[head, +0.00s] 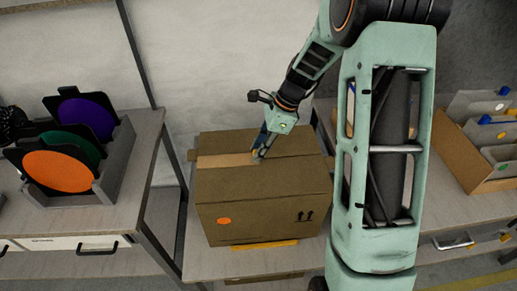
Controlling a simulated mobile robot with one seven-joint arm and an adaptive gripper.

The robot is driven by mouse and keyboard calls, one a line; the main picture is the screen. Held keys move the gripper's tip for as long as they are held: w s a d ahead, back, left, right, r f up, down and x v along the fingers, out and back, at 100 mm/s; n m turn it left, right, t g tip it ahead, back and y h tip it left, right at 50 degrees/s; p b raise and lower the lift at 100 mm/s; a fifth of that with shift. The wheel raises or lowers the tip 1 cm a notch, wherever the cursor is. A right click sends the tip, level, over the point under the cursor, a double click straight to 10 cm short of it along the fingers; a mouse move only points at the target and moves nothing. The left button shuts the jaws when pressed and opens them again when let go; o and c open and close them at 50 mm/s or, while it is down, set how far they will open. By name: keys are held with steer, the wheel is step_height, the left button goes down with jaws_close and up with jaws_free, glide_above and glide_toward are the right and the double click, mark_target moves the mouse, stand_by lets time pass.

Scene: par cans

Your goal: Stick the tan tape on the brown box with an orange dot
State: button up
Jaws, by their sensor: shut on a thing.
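The brown box (270,208) stands in the middle of the head view, with an orange dot (224,221) on its front face and two black up arrows at the right of that face. The tan tape (226,160) shows as a pale strip along the top of the box, from the left edge to about the middle. My gripper (259,155) points down at the right end of this strip, at the box top, and is shut on the tape. The fingertips are small and partly hidden, so I cannot tell how firmly the tape lies against the cardboard.
The box stands on a low table (200,262), with a yellow strip (265,244) at its front. A left table holds a grey rack (118,160) with orange, green and purple discs. An open cardboard tray (463,153) stands at right. My arm hides the area right of the box.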

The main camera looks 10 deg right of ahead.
steer(key=shift+f, duration=0.1)
steer(key=o, duration=0.9)
